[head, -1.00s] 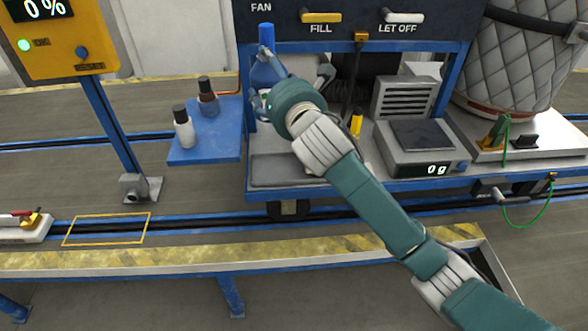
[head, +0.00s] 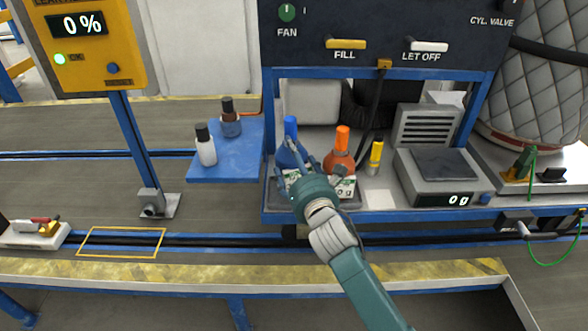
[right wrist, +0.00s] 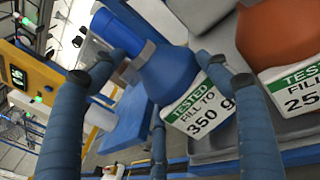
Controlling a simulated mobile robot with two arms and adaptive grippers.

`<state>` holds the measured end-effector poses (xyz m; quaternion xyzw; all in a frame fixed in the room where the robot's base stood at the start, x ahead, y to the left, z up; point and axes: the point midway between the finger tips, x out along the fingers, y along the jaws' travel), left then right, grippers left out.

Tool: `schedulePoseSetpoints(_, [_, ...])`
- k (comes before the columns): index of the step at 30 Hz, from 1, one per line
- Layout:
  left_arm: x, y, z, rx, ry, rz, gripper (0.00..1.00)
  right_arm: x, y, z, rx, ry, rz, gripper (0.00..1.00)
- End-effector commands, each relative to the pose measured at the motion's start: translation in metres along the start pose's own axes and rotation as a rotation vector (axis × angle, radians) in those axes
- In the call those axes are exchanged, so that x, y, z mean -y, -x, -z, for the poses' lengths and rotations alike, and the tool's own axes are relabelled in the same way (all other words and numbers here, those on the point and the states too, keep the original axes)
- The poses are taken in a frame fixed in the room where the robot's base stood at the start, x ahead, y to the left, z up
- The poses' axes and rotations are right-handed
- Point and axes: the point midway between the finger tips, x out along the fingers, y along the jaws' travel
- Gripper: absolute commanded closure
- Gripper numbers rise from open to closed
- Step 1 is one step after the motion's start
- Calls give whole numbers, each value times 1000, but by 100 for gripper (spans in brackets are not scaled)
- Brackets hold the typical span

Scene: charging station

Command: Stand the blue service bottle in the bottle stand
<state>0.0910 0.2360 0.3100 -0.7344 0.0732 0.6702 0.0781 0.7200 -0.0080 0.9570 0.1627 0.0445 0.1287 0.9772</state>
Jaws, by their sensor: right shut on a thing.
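The blue service bottle (head: 289,152) stands or hangs roughly upright at the left of the bench's lower shelf, over a grey tray. My right gripper (head: 294,170) is shut on it, reaching in from the front. In the right wrist view the blue bottle (right wrist: 165,75) lies between the fingers, with a finger pad near its neck and a label reading "350 g". Its base is hidden, so I cannot tell whether it touches the tray. I cannot tell for certain which piece is the bottle stand. My left gripper is not in view.
An orange bottle (head: 340,152) is close right of the blue one. A yellow marker-like item (head: 376,155) and a scale (head: 440,178) showing 0 g are further right.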

Motion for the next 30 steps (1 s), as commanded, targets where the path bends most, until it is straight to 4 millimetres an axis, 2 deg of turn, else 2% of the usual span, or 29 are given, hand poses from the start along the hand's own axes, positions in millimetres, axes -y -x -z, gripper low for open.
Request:
schedulePoseSetpoints(1, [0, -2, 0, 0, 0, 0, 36, 2, -1, 8, 2, -3, -1, 82])
schedulePoseSetpoints(5, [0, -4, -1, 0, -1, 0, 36, 6, -1, 21, 3, -2, -3, 82])
schedulePoseSetpoints(15, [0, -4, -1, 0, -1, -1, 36, 7, -2, 23, 5, 0, -4, 82])
schedulePoseSetpoints(16, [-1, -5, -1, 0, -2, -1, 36, 9, -1, 26, -1, 0, 0, 23])
schedulePoseSetpoints(18, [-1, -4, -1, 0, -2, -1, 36, 9, -1, 26, -1, 0, 0, 9])
schedulePoseSetpoints(19, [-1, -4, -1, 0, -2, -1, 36, 9, -1, 26, -1, 0, 0, 5])
schedulePoseSetpoints(30, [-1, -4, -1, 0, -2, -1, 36, 9, 1, 25, -1, 0, 0, 5])
